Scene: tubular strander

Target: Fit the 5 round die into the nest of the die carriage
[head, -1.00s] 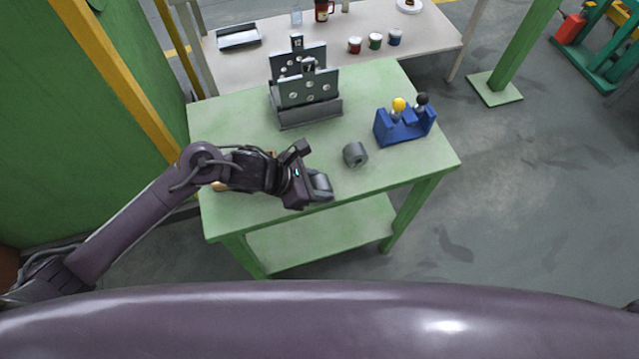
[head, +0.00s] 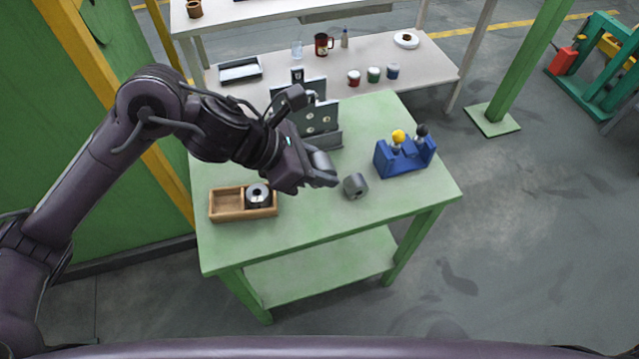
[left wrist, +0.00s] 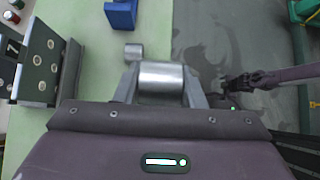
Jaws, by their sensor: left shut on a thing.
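My left gripper (head: 322,172) is shut on a shiny grey metal cylinder, likely a die (left wrist: 160,80), held above the green table. In the left wrist view the cylinder lies crosswise between the two fingers; no size mark is readable. A second grey cylinder with a bore (head: 355,186) lies on the table just right of the gripper. A blue fixture (head: 404,158) with a yellow and a black knob stands further right; I cannot tell whether it is the die carriage, and its nest is not clear. My right gripper (left wrist: 234,84) shows small and dark in the left wrist view.
A wooden tray (head: 226,205) holds a dark ring-shaped die (head: 258,195) at the table's left. Upright dark plates with holes (head: 320,119) stand in a rack behind my left gripper. The front of the green table (head: 320,225) is clear.

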